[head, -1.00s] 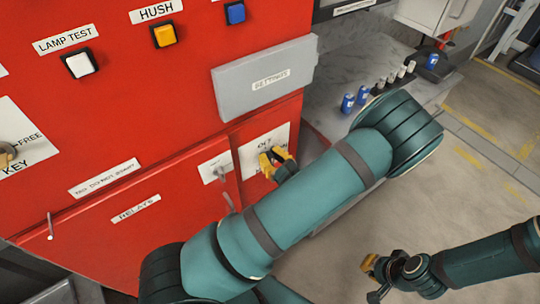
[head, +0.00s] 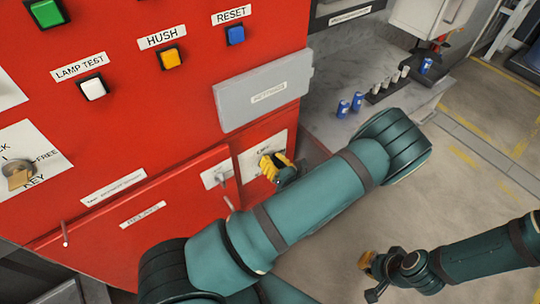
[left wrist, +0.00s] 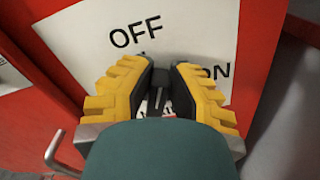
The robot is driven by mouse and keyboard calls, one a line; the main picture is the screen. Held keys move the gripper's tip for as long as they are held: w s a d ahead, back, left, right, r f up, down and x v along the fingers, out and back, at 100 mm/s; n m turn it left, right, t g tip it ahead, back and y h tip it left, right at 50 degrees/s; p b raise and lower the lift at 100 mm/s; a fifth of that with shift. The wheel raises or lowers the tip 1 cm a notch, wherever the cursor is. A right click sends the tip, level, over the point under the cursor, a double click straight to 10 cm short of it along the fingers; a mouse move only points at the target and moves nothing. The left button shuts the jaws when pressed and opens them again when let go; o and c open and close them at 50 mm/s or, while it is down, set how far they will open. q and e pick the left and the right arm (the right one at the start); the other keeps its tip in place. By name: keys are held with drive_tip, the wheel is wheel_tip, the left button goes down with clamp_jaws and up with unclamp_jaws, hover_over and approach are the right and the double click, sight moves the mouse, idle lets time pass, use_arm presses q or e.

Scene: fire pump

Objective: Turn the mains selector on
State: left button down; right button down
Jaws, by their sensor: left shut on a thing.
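The mains selector is a dark knob (left wrist: 155,97) on a white plate (left wrist: 198,30) marked OFF and ON. In the head view the plate (head: 279,144) is on the lower right of the red panel, partly covered by my gripper. My left gripper (head: 270,166), with yellow ribbed fingers, is shut on the knob; the left wrist view shows its fingers (left wrist: 156,75) on either side of it. OFF is readable above the fingers; ON is partly hidden at right. The knob's exact angle is hard to tell. My right gripper (head: 370,276) hangs over the floor, away from the panel.
A grey settings cover (head: 263,91) sits just above the selector plate. A small switch plate with a lever (head: 217,175) is close on its left. Blue cans (head: 350,104) and small pale cylinders stand on the grey ledge at right. Floor at right is open.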

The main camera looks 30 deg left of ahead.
use_arm(q)
drive_tip(key=m, duration=0.1)
drive_tip(key=m+p, duration=0.1)
drive_tip(key=shift+w+f+m+p, duration=0.1)
drive_tip(key=shift+w+m+p, duration=0.1)
drive_tip(key=shift+m+p, duration=0.15)
drive_tip(key=m, duration=0.2)
drive_tip(key=m+p, duration=0.1)
drive_tip(key=shift+w+d+f+m, duration=0.1)
drive_tip(key=shift+w+f+m, duration=0.1)
drive_tip(key=shift+f+m, duration=0.15)
drive_tip(key=m, duration=0.1)
drive_tip(key=m+p, duration=0.1)
drive_tip(key=shift+w+f+m, duration=0.1)
drive_tip(key=shift+f+m, duration=0.15)
drive_tip(key=shift+m, duration=0.05)
drive_tip(key=shift+f+m, duration=0.2)
drive_tip(key=shift+m, duration=0.7)
drive_tip(key=shift+f+m, duration=0.2)
drive_tip(key=shift+m, duration=0.7)
drive_tip(key=c, duration=0.9)
unclamp_jaws()
drive_tip(key=shift+w+d, duration=0.1)
drive_tip(key=shift+d, duration=0.1)
